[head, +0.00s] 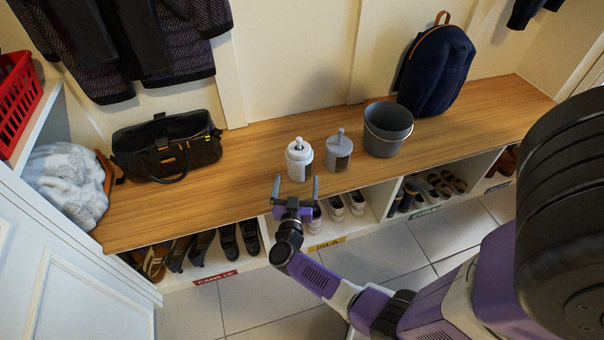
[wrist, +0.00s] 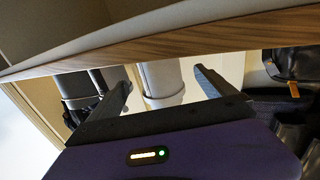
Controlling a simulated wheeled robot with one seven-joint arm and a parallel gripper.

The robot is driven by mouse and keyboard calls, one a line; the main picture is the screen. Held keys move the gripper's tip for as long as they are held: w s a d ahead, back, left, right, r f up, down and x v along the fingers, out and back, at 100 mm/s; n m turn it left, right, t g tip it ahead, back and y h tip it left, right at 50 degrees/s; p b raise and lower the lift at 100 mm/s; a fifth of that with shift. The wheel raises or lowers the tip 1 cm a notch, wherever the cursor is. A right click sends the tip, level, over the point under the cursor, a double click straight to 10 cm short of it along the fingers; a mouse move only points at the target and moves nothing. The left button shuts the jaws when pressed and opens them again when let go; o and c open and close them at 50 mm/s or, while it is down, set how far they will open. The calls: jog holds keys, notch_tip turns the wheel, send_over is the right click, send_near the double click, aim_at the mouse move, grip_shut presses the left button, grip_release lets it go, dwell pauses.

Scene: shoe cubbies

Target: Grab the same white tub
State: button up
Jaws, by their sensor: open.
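The white tub (head: 299,160), a round container with a small upright top, stands upright on the wooden bench (head: 240,189) near its front edge. My gripper (head: 296,187) is open and empty, just in front of the tub, with its two fingers pointing at it. In the wrist view, which appears upside down, the white tub (wrist: 163,80) shows between the fingers of my gripper (wrist: 164,84). It seems to be beyond the fingertips, with no clear contact. The bench edge (wrist: 160,42) crosses the top of that view.
A similar grey tub (head: 339,150) stands close to the right. A grey bucket (head: 388,130) and a navy backpack (head: 437,72) are further right. A black bag (head: 166,147) lies to the left, with clear bench between. Labelled shoe cubbies are below.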

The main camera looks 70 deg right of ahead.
jog(key=b+x, duration=0.1)
jog(key=x, duration=0.2)
jog(key=b+x, duration=0.2)
jog(key=x, duration=0.2)
jog(key=shift+s+d+r, duration=0.1)
jog(key=shift+d+r, duration=0.1)
jog(key=shift+d, duration=0.1)
jog(key=c, duration=1.4)
jog(key=shift+r, duration=0.1)
jog(key=shift+c, duration=0.9)
